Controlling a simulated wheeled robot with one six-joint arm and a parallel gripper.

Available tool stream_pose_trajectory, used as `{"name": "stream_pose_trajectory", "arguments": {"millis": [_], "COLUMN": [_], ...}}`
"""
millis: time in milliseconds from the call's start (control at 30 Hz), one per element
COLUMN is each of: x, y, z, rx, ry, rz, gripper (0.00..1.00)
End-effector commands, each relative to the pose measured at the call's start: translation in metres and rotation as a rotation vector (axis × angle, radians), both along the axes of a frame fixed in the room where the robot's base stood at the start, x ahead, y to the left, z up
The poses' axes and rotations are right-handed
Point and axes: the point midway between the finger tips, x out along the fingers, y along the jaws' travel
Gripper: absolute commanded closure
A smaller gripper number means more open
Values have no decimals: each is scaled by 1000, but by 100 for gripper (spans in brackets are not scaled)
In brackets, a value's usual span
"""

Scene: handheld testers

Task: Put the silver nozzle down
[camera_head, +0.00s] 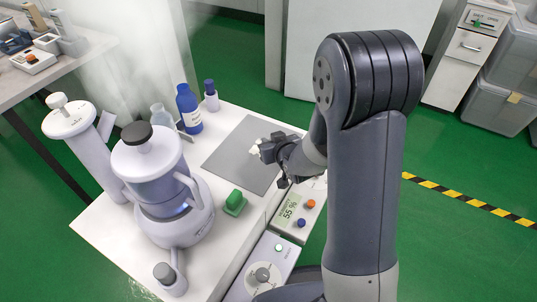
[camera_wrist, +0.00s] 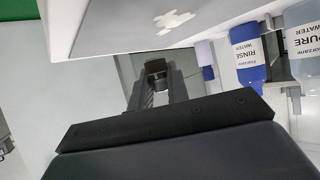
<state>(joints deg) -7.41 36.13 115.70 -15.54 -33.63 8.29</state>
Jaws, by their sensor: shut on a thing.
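My gripper (camera_head: 268,149) is at the right part of the grey mat (camera_head: 228,158) in the head view; its height above it is hard to judge. In the wrist view my gripper (camera_wrist: 154,82) is shut on a small, dark-looking piece (camera_wrist: 155,67) between its fingertips, which I take for the silver nozzle. Its shape is mostly hidden by the fingers, and I cannot make it out in the head view. A small white piece of irregular shape (camera_wrist: 173,21) lies on the mat, apart from the fingertips in the wrist view.
A blue bottle (camera_head: 188,109) and a small white bottle with a blue cap (camera_head: 211,97) stand behind the mat. A green block (camera_head: 235,201) and a meter with a display (camera_head: 294,211) are nearer. A large white-grey vessel (camera_head: 154,181) stands left. The mat's left part is clear.

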Motion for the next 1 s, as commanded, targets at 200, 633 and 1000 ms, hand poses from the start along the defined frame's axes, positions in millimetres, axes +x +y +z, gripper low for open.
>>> {"name": "stream_pose_trajectory", "arguments": {"millis": [200, 633, 1000], "x": [0, 0, 0], "y": [0, 0, 0], "z": [-22, -42, -44], "rx": [0, 0, 1], "ry": [2, -3, -2], "rz": [0, -1, 0], "gripper": [100, 100, 62]}}
